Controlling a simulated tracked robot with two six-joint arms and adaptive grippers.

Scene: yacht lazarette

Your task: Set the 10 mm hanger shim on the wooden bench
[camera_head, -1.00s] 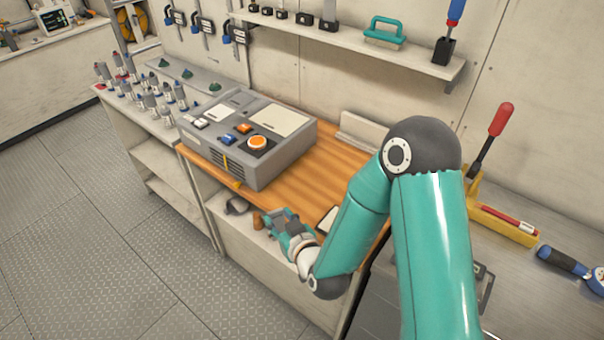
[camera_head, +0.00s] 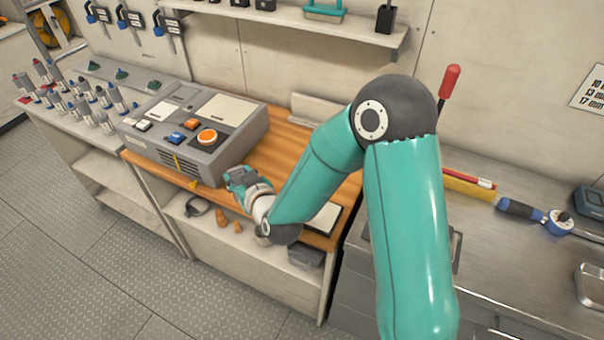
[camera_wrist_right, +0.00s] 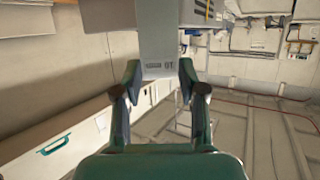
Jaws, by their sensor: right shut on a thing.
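My right gripper (camera_head: 238,180) is over the front part of the wooden bench (camera_head: 290,150), close to the right front corner of the grey machine (camera_head: 210,140). In the right wrist view its two fingers (camera_wrist_right: 160,78) are shut on a light grey plate (camera_wrist_right: 167,38) with an upside-down mark that looks like 10, which fits the 10 mm hanger shim. In the head view the plate is hidden or too small to make out. I cannot tell the gap between the plate and the bench top. My left gripper is not in view.
The machine covers the bench's left side. A dark-framed white pad (camera_head: 324,218) lies at the right front. Small orange pieces (camera_head: 222,220) sit on the shelf below. A steel counter with a torque tool (camera_head: 525,212) is at right. Bare wood shows behind my arm.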

